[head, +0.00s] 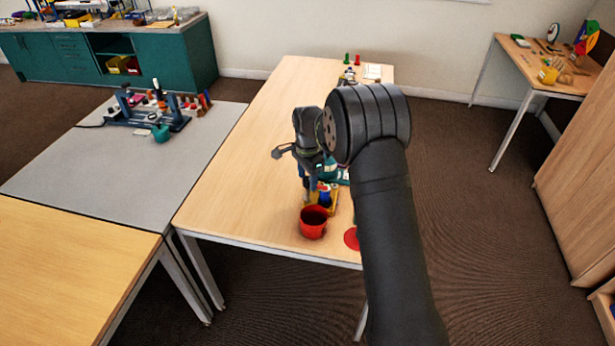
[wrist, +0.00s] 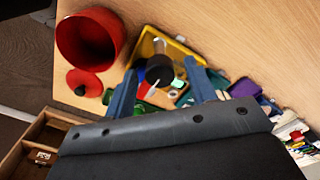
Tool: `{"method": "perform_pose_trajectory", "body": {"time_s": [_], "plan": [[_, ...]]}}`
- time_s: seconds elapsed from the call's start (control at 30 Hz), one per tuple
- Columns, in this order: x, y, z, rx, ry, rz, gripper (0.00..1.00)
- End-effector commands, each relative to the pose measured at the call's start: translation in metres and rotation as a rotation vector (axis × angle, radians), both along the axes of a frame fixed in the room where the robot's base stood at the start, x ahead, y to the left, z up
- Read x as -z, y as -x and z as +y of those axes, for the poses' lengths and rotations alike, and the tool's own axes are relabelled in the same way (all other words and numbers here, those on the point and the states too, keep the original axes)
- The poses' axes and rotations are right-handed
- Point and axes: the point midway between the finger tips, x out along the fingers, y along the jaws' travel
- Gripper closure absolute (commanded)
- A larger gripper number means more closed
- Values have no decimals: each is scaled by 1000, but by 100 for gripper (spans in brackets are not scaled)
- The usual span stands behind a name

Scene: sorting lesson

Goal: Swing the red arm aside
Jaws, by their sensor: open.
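I cannot make out a red arm for certain in either view. A red pot (head: 313,224) stands near the front edge of the wooden table; it also shows in the wrist view (wrist: 72,40). A flat red lid with a dark knob (wrist: 84,83) lies beside it, partly hidden by my arm in the head view (head: 351,239). My gripper (wrist: 160,68) is open above a yellow tray (wrist: 143,45), its blue fingers apart on either side of a dark round-topped object (wrist: 159,71). Whether they touch it is unclear. In the head view my gripper (head: 314,188) is just behind the pot.
A purple item (wrist: 245,88) and several small things lie right of my gripper in the wrist view. The wooden table (head: 255,165) is bare left of my gripper. A grey table (head: 75,165) at left carries a blue apparatus (head: 125,110).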

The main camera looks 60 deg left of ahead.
Motion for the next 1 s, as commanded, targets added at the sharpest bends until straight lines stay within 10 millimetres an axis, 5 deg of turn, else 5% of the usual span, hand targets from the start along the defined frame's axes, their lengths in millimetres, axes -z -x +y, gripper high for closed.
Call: {"method": "perform_pose_trajectory", "body": {"time_s": [0.07,0.3,0.67,1.0], "plan": [[0,0,0,0,0,0,51],[0,0,0,0,0,0,94],[0,0,0,-58,1,0,93],[0,-1,0,-306,2,-2,93]]}}
